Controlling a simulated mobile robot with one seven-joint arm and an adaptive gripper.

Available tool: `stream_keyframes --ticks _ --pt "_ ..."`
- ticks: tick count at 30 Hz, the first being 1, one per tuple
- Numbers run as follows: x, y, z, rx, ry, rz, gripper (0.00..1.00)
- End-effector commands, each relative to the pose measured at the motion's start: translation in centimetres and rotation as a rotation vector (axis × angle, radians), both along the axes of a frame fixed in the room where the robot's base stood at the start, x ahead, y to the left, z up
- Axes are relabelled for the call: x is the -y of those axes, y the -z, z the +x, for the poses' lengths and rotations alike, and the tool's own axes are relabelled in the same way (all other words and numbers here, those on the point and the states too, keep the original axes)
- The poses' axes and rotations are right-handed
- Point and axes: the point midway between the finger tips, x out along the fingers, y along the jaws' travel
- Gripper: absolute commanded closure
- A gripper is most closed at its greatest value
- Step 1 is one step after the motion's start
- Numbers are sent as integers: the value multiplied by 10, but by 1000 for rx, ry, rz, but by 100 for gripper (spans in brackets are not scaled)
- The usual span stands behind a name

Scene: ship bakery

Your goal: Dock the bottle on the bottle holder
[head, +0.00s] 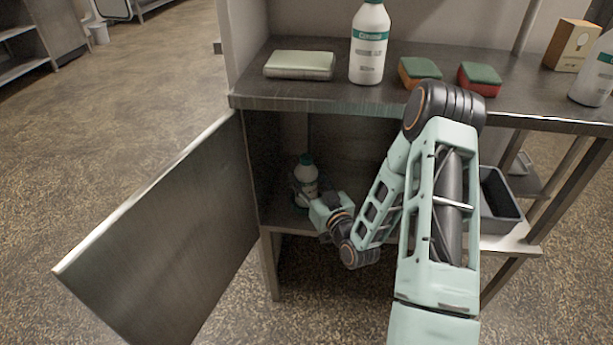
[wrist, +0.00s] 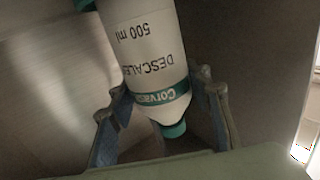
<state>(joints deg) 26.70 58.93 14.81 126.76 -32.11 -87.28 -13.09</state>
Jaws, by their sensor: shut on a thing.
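A white bottle with a teal cap (head: 306,172) stands roughly upright inside the open lower compartment of the cabinet, near its left side. In the wrist view the bottle (wrist: 150,62) appears upside down, with its label reading "DESCALE..." and "500 ml" and its cap toward the bottom. My gripper (head: 306,197) reaches into the compartment and is shut on the bottle. In the wrist view its two fingers flank the bottle (wrist: 163,88). I cannot clearly make out the bottle holder; the bottle's base is dark and partly hidden by my gripper.
The cabinet door (head: 165,230) hangs wide open at left. On the top shelf (head: 320,95) are a folded cloth (head: 300,65), another bottle (head: 368,45), two sponges (head: 420,70) (head: 480,77), a box (head: 572,45) and a bottle at right (head: 594,75). A grey bin (head: 497,197) sits below.

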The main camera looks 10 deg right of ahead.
Motion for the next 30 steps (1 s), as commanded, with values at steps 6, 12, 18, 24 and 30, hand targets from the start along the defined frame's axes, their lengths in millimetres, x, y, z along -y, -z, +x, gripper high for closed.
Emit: stream_keyframes --ticks 6,12,18,24,30 --pt "0 1 1 5 0 0 100" --pt "0 4 1 5 0 0 100" --pt "0 8 1 5 0 1 100" --pt "0 10 1 5 0 1 48" --pt "0 13 0 -3 0 0 48"
